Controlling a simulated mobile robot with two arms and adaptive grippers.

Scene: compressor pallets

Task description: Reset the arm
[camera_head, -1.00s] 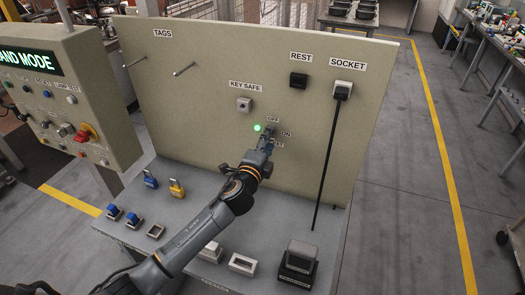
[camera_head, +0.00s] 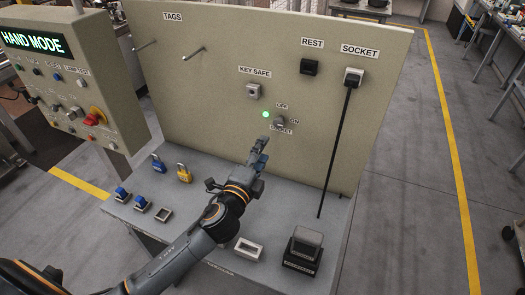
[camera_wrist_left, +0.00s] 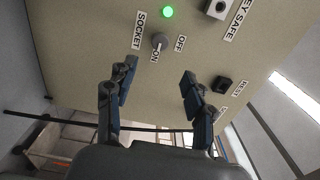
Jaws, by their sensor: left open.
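My left arm (camera_head: 205,225) reaches in from the lower left over the grey bench. My left gripper (camera_head: 258,152) is in front of the upright panel, a little below the rotary socket switch (camera_head: 279,122). In the left wrist view the gripper (camera_wrist_left: 158,92) has its two blue-padded fingers apart with nothing between them. The switch knob (camera_wrist_left: 159,41) shows beyond the fingertips, apart from them, between the OFF and ON labels. A green lamp (camera_head: 265,114) beside the switch is lit. My right gripper is not in view.
The panel (camera_head: 230,90) carries a key safe (camera_head: 253,91), a rest holder (camera_head: 308,67), a plugged socket (camera_head: 353,76) with a hanging black cable, and two tag pegs. Padlocks (camera_head: 184,173) and small boxes lie on the bench. A control box (camera_head: 85,85) reading HAND MODE stands left.

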